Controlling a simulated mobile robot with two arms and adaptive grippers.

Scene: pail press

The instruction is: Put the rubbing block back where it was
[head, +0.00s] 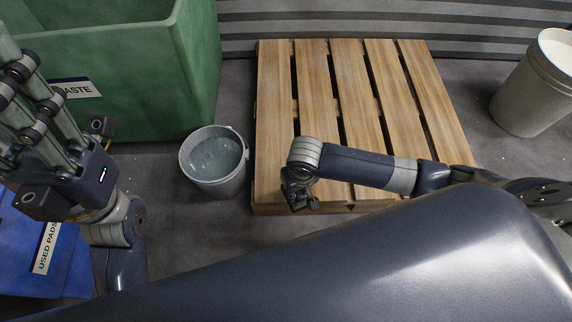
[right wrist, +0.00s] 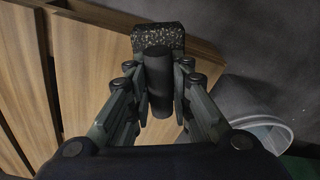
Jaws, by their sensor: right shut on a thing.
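The rubbing block (right wrist: 158,38) is a dark, speckled block with a black, rounded handle (right wrist: 158,85). In the right wrist view my right gripper is shut on the handle, and the block shows beyond the fingertips. In the head view my right gripper (head: 300,197) is above the front left part of the wooden pallet (head: 350,85). The block is hard to make out there, and I cannot tell whether it touches anything. My left gripper (head: 30,90) is at the left edge, its fingers pointing up and left; whether they are open is unclear.
A grey pail (head: 233,183) with cloudy liquid stands left of the pallet. A green waste bin (head: 150,70) is behind it. A blue used-pads bin (head: 70,265) is at lower left. A white-topped tub (head: 530,95) stands at right.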

